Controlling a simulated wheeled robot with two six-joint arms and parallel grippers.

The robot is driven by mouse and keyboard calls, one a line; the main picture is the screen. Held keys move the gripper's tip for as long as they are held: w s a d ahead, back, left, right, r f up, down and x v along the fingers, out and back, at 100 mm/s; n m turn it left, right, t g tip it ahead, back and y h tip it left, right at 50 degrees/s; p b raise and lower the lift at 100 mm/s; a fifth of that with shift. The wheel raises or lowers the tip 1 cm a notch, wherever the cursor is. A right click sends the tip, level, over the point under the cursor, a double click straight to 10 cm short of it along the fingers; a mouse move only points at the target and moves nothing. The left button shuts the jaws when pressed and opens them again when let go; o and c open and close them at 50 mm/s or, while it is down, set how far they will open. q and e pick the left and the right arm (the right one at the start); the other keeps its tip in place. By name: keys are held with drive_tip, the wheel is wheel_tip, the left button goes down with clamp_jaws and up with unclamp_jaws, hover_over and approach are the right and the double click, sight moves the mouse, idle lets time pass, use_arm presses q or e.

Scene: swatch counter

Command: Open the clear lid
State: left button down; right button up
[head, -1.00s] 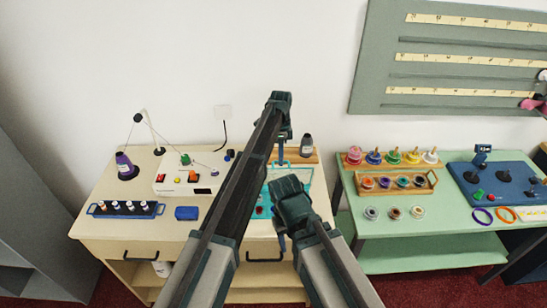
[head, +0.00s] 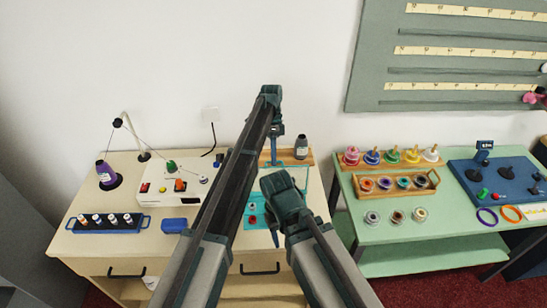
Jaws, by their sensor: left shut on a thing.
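The clear lid (head: 299,179) shows only in part, as a see-through panel with a pale outline at the back right of the cream desk, behind my arms. A bright cyan tray or mat (head: 254,222) shows below it. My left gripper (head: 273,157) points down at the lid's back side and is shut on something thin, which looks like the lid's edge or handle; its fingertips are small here. My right gripper (head: 275,238) hangs over the cyan area, partly hidden by its own wrist, so its jaws cannot be judged. How far the lid is tilted is unclear.
A dark bottle (head: 301,148) stands on a wooden strip close to my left gripper. A white box (head: 178,186), a blue rack of small bottles (head: 107,221) and a blue block (head: 174,225) are on the left. A green table (head: 400,235) with rings and spools stands right.

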use_arm(q)
drive_tip(key=c, duration=0.9)
unclamp_jaws()
drive_tip(key=shift+r, duration=0.1)
drive_tip(key=p+v, duration=1.2)
drive_tip(key=v, duration=0.1)
drive_tip(key=shift+w+r, duration=0.2)
drive_tip(key=shift+r, duration=0.1)
